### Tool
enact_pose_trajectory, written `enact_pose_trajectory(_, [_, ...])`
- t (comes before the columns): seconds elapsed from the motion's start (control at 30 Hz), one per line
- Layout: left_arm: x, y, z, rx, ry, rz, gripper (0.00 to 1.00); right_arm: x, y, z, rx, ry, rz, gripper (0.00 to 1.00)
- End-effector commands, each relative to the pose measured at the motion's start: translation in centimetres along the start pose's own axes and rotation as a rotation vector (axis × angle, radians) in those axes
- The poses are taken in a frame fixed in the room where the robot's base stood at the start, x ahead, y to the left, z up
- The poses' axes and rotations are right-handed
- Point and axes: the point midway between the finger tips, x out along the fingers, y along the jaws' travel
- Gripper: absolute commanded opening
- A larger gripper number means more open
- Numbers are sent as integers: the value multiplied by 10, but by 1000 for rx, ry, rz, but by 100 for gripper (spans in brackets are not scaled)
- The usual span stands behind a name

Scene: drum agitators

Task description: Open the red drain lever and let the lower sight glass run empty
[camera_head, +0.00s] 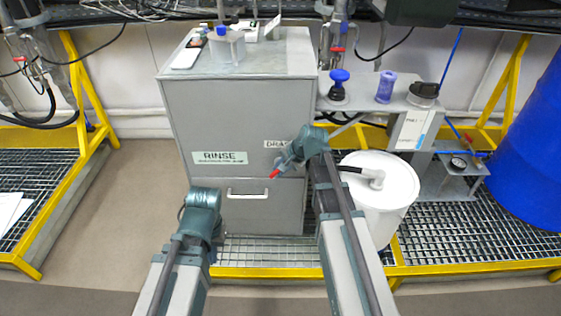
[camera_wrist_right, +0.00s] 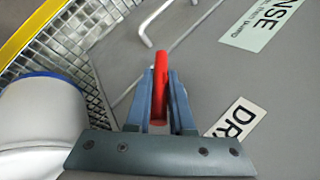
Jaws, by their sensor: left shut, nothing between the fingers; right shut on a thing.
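The red drain lever (camera_head: 274,174) shows as a short red bar at the front of the grey cabinet, below a partly hidden label that reads "DRA". My right gripper (camera_head: 281,166) is shut on it. In the right wrist view the lever (camera_wrist_right: 161,72) stands between the two fingers of the gripper (camera_wrist_right: 160,95), its red end projecting past the fingertips. My left gripper (camera_head: 202,198) is shut and empty, low in front of the cabinet, left of its drawer handle; its fingertips are hard to make out. I cannot make out a sight glass in either view.
The grey cabinet (camera_head: 232,105) carries a "RINSE" label (camera_head: 220,157) and a drawer handle (camera_head: 248,194). A white drum (camera_head: 385,190) with a black hose stands close to my right arm. A blue drum (camera_head: 535,140) stands far right.

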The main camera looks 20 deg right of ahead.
Motion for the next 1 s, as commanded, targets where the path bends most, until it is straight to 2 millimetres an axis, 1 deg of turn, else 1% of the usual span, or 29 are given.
enact_pose_trajectory(0.03, [-8, -1, 0, 0, 0, 0, 0, -3, -3, 2, -20, 22, 39, 0])
enact_pose_trajectory(0.3, [-19, -2, 1, 0, 0, 0, 0, 1, -3, 3, -99, 161, 230, 0])
enact_pose_trajectory(0.7, [-17, -2, 1, 0, 0, 0, 0, 3, -1, 3, -184, 313, 444, 0])
enact_pose_trajectory(1.0, [-14, -1, 1, 0, 0, 0, 0, 1, -1, 4, -211, 363, 515, 0])
